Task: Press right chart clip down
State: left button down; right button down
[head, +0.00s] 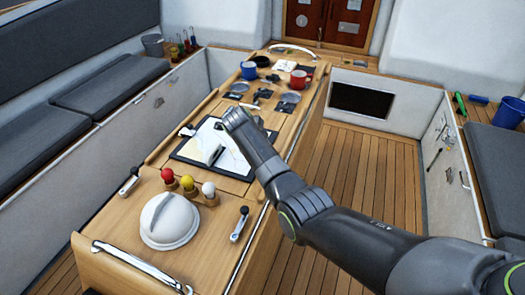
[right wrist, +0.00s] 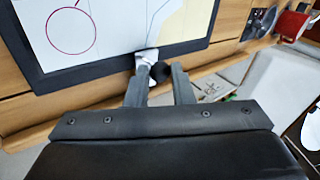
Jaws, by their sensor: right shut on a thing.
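The chart board (head: 182,152) lies on the cockpit table with a white chart (head: 232,160) on it. A left chart clip (head: 187,130) sits at the board's far left corner. My right gripper (head: 232,117) is over the board's far right edge and hides the right clip in the head view. In the right wrist view, the right chart clip (right wrist: 147,58), pale with a dark knob, is at the board's edge between the fingertips of my right gripper (right wrist: 157,77). The gripper is shut on it. Whether the clip is up or down is hard to tell. My left gripper is out of view.
A white dome-shaped winch (head: 170,221) and red, yellow and white knobs (head: 187,183) stand on the near table. Mugs (head: 249,70) and dark holders are at the far end. Wooden floor (head: 370,165) is clear at right.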

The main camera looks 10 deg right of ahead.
jog(key=shift+w+a+f+g+h+b, duration=0.1)
jog(key=shift+a+f+g+h+b, duration=0.3)
jog(key=shift+b, duration=0.85)
jog(key=shift+d, duration=0.1)
jog(key=c, duration=1.5)
grip_release()
jog(key=shift+o, duration=1.2)
jog(key=shift+w+f, duration=0.1)
jog(key=shift+w, duration=0.05)
jog(key=shift+r, duration=0.2)
